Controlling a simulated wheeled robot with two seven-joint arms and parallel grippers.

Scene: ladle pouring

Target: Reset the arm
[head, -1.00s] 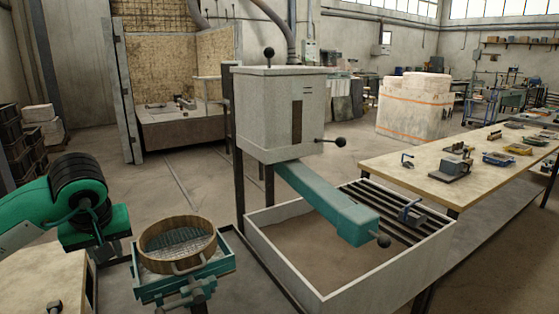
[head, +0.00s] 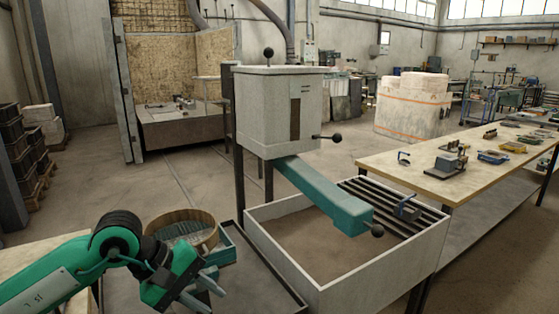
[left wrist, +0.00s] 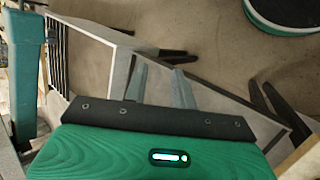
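My left arm (head: 115,240) is green with black joints and comes in from the lower left of the head view. My left gripper (head: 207,294) has two grey fingers spread apart with nothing between them. It is at the lower left, in front of the round wooden-rimmed sieve (head: 205,216) in the picture, and hides part of it. In the left wrist view, the gripper (left wrist: 159,72) again shows two separate fingers and an empty gap. My right arm and gripper are not in view.
A grey box-shaped machine (head: 279,110) with a teal chute (head: 322,195) stands over a white-walled bin (head: 300,270). A long workbench (head: 400,166) with tools is at the right. A wooden tabletop (head: 30,258) is at the lower left. Open floor lies behind the sieve.

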